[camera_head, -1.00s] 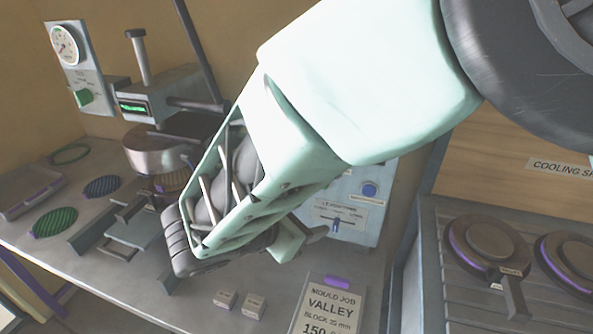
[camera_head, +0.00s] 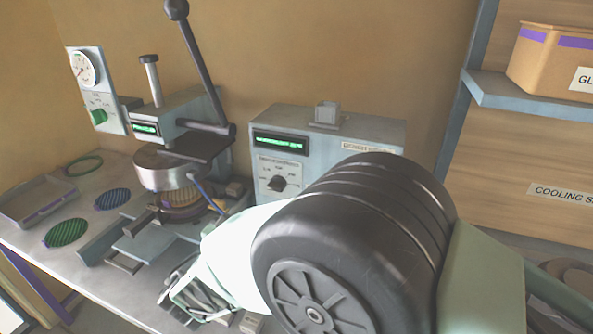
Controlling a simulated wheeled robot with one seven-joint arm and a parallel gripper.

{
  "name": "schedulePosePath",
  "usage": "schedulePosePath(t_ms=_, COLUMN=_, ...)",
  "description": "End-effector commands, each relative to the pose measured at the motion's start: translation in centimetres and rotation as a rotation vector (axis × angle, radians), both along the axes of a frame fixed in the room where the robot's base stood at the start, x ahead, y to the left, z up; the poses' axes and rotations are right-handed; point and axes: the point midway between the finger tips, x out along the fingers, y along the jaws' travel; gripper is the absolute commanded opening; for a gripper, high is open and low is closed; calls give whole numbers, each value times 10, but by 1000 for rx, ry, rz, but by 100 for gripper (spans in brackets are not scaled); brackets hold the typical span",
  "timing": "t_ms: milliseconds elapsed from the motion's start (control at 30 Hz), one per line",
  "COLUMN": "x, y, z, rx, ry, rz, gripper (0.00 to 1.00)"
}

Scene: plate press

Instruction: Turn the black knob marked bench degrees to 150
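The black knob (camera_head: 278,183) sits on a pale dial plate on the front of a grey-blue control box (camera_head: 384,132). The scale lettering around it is too small to read, and I cannot tell its setting. A green-lit display (camera_head: 280,143) is above the dial, its text unreadable. My arm's large dark joint is in front of the box's lower right part. An openwork part of my arm shows low, left of that joint.
The press (camera_head: 172,165), with a long black lever, stands left of the box. A gauge panel (camera_head: 96,88) with a green knob is at the far left. Green and blue discs and a tray (camera_head: 35,205) lie on the bench. A shelf (camera_head: 530,101) holds a box at right.

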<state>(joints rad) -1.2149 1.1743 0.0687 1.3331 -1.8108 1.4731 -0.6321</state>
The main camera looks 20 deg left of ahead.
Motion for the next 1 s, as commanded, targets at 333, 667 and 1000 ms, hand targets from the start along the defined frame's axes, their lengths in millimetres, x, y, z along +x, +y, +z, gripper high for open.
schedulePosePath(t_ms=333, x=64, y=-6, z=2, rx=0, ry=1, rz=-2, gripper=58)
schedulePosePath(t_ms=667, x=82, y=-6, z=0, rx=1, ry=1, rz=0, gripper=58)
schedulePosePath(t_ms=1000, x=81, y=-6, z=0, rx=1, ry=0, rz=0, gripper=16)
